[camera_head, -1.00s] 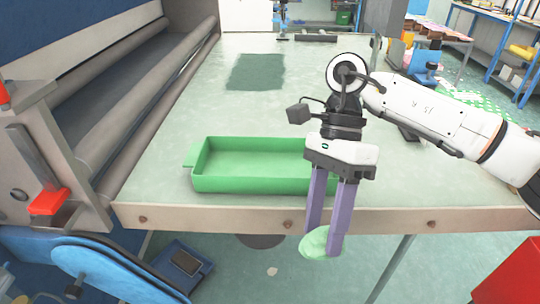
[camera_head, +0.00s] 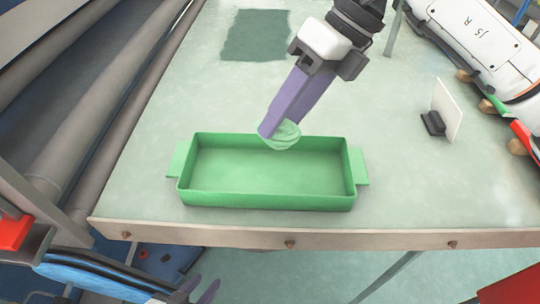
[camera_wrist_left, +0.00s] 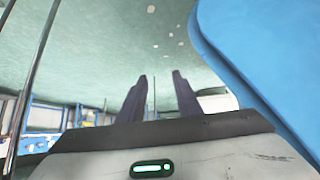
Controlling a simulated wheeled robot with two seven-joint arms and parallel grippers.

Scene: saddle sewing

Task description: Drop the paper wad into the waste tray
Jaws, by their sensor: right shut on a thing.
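A pale green crumpled paper wad (camera_head: 285,136) is held between the purple fingertips of my right gripper (camera_head: 270,130), which is shut on it. In the head view they are at the back rim of the green waste tray, over or just behind it; the exact height is hard to tell. The waste tray (camera_head: 265,201) is a shallow rectangular box with side handles, and its inside looks empty. My left gripper (camera_head: 205,291) shows only its purple fingertips at the bottom edge, low in front of the table. In the left wrist view its fingers (camera_wrist_left: 160,95) stand apart with nothing between them.
The pale green table (camera_head: 180,100) has a dark rectangular patch (camera_head: 256,35) at the back. A white upright card (camera_head: 447,110) in a black holder (camera_head: 432,123) stands at the right, near several coloured handles (camera_head: 520,137). Long rollers (camera_head: 125,105) run along the left side.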

